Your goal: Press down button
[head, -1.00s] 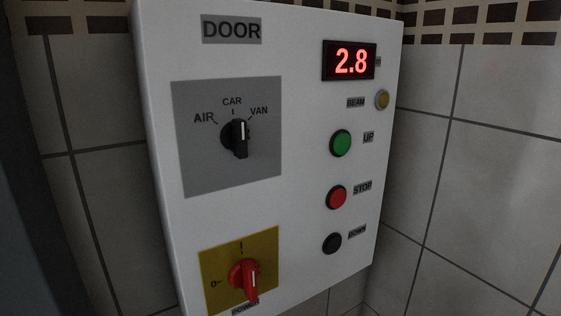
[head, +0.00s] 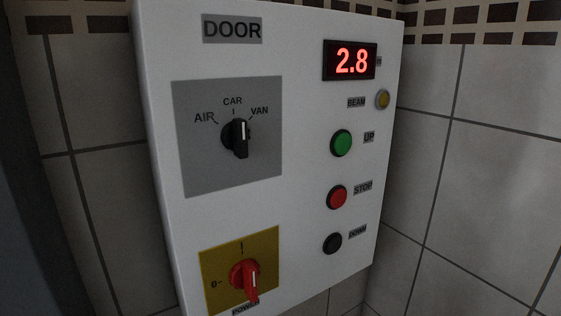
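The down button (head: 332,243) is a small black round button at the lower right of a white control panel (head: 300,110). A label reading DOWN (head: 357,231) sits to its right. Above it are a red STOP button (head: 337,197) and a green UP button (head: 341,143). Nothing covers the down button. Neither of my grippers is in the head view.
A red display (head: 350,61) reads 2.8, with a yellow BEAM lamp (head: 382,100) below it. A black AIR/CAR/VAN knob (head: 236,137) and a red power knob (head: 245,279) stick out on the left. Tiled walls (head: 470,180) meet beside the panel.

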